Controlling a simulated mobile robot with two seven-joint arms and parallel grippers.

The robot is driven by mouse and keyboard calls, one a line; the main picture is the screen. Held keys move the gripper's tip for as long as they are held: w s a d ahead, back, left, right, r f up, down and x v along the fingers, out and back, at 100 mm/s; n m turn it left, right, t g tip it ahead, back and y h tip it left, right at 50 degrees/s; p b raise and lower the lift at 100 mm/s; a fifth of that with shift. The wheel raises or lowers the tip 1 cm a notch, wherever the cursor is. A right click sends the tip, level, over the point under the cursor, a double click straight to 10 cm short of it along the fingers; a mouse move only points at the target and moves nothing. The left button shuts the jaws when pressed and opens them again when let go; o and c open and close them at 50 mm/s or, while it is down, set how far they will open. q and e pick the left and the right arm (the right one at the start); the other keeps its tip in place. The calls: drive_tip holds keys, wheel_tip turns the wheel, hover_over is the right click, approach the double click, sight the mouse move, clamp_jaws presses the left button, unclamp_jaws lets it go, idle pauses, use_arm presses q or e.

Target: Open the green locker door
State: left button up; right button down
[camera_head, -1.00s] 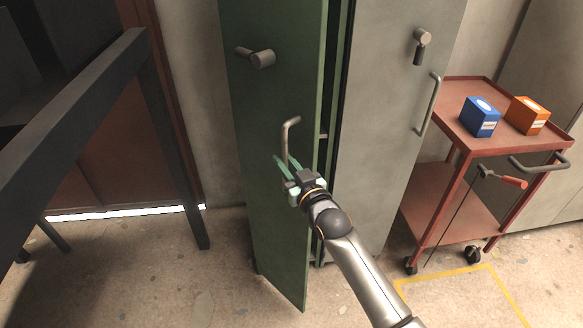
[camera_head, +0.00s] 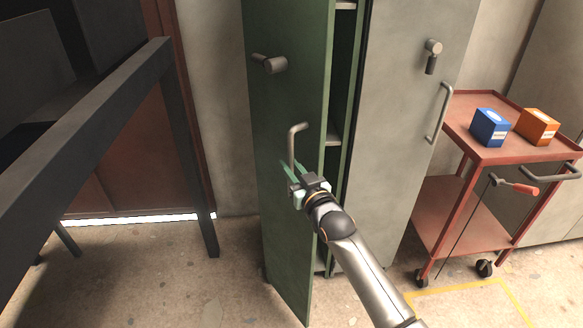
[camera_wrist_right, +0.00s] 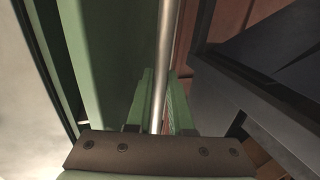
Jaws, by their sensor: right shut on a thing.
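The green locker door (camera_head: 285,110) stands ajar, with a gap at its right edge through which the locker's inner shelves show. My right gripper (camera_head: 293,176) is shut on the lower part of the door's grey bar handle (camera_head: 293,145). In the right wrist view the handle bar (camera_wrist_right: 163,60) runs between the two green fingers (camera_wrist_right: 157,100), with the green door to its left. The left gripper is not in view.
A grey locker door (camera_head: 395,120) stands right of the opening. A red cart (camera_head: 515,155) holds a blue box (camera_head: 490,127) and an orange box (camera_head: 538,126). A dark frame (camera_head: 180,130) stands close on the left. Floor in front is clear.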

drive_tip(key=c, duration=0.8)
unclamp_jaws()
drive_tip(key=v, duration=1.2)
drive_tip(key=shift+s+d, duration=0.1)
drive_tip(key=shift+s, duration=0.1)
